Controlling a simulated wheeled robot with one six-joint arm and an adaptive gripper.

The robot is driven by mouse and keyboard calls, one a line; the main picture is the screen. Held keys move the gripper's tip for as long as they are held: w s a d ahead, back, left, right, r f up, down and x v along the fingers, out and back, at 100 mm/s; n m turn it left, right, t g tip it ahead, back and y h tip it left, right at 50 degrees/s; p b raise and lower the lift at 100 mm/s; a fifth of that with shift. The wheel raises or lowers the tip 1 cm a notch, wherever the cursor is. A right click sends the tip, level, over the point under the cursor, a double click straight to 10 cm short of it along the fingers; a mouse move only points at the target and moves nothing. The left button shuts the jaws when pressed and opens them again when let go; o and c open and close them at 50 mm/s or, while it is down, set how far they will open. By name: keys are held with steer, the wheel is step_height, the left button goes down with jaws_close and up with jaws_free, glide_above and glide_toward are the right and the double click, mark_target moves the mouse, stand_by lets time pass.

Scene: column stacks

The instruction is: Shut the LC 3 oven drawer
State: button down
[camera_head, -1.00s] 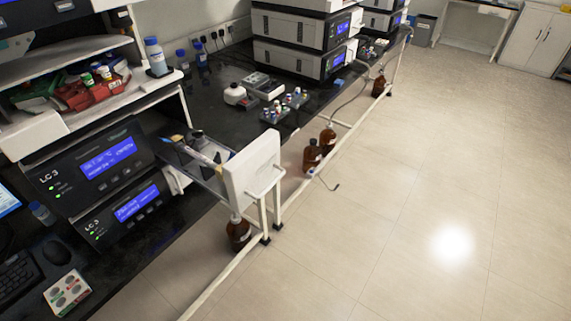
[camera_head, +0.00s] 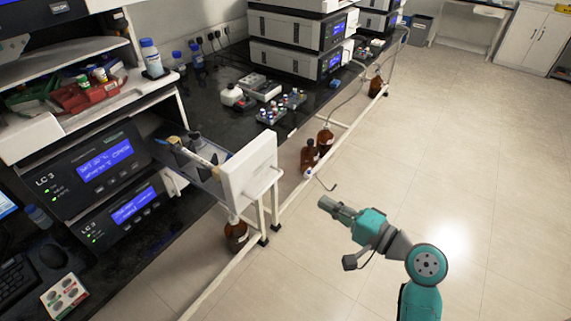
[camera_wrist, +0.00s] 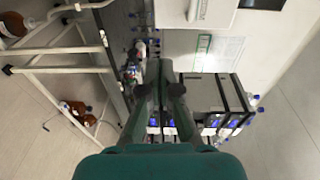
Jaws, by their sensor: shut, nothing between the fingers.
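The LC 3 oven drawer (camera_head: 248,172) stands pulled out from the LC 3 stack (camera_head: 95,168) in the head view. Its white front panel juts past the bench edge, and a column and fittings show in its open tray. My gripper (camera_head: 325,208) is to the right of the drawer front, over the floor and apart from it. My gripper also shows in the wrist view (camera_wrist: 163,92), where it points along the bench toward other instruments. Its fingers are shut and empty. I cannot see the drawer clearly in the wrist view.
Brown bottles (camera_head: 308,155) stand by the white bench frame beyond the drawer, and another bottle (camera_head: 236,232) stands below it. Vial racks (camera_head: 270,113) sit on the black bench. A bent tube (camera_head: 322,183) sticks out near my gripper. The floor (camera_head: 450,150) at right is clear.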

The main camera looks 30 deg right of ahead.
steer(key=n+y, duration=0.1)
steer(key=y, duration=0.1)
glide_toward(276, 160)
steer(key=x, duration=0.7)
steer(key=shift+w, duration=0.1)
stand_by(0.5)
steer(key=x, duration=3.2)
steer(key=shift+w+a+f, duration=0.1)
steer(key=shift+f, duration=0.25)
steer(key=shift+w+a, duration=0.1)
steer(key=shift+w, duration=0.15)
steer(key=shift+a+r, duration=0.1)
steer(key=shift+r, duration=0.05)
steer(key=shift+w+r, duration=0.1)
